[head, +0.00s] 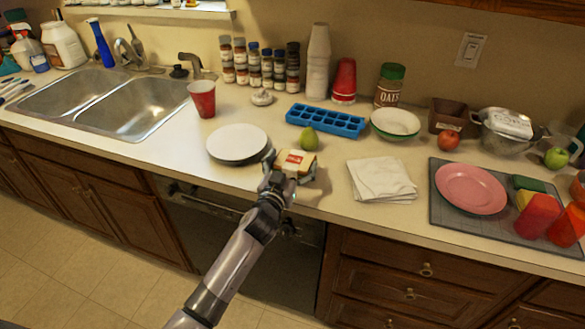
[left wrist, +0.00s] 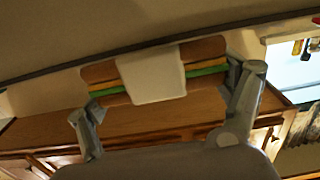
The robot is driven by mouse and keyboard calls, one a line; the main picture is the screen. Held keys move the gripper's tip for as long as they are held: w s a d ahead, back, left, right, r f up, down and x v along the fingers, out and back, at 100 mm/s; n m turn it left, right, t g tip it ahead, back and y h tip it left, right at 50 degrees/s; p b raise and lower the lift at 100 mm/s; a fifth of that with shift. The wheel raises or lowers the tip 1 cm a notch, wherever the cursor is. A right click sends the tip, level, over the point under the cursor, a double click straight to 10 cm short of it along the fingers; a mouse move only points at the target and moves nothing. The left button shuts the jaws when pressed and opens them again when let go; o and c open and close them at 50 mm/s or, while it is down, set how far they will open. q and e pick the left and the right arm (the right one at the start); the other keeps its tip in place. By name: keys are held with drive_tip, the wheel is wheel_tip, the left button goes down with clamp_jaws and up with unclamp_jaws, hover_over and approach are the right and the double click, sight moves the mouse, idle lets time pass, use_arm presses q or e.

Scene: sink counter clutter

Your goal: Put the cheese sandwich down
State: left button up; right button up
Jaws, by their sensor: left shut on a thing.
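The cheese sandwich (head: 296,160) is a small bread-coloured block with a red-and-white label on top, near the counter's front edge. In the left wrist view the sandwich (left wrist: 190,88) shows brown, yellow and green layers with a pale wrap over its middle. My left gripper (head: 287,169) is shut on the sandwich, with one finger at each end of it. The left gripper also shows in the left wrist view (left wrist: 165,100). I cannot tell whether the sandwich touches the counter. My right gripper is in neither view.
A blue ice tray (head: 325,122) is farther back. A folded white cloth (head: 381,180) lies to the right. Bare counter (head: 334,172) shows between sandwich and cloth.

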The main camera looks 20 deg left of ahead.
use_arm(q)
drive_tip(key=shift+f, duration=0.75)
drive_tip(key=shift+f, duration=0.2)
drive_tip(key=o, duration=1.2)
drive_tip(key=s+b, duration=0.1)
drive_tip(key=s, duration=0.4)
drive_tip(key=s+b, duration=0.1)
drive_tip(key=s, duration=0.5)
drive_tip(key=s+b, duration=0.1)
drive_tip(key=s, duration=0.5)
drive_tip(key=shift+s+a+b, duration=0.2)
drive_tip(key=shift+a+b, duration=0.05)
drive_tip(key=shift+b, duration=0.15)
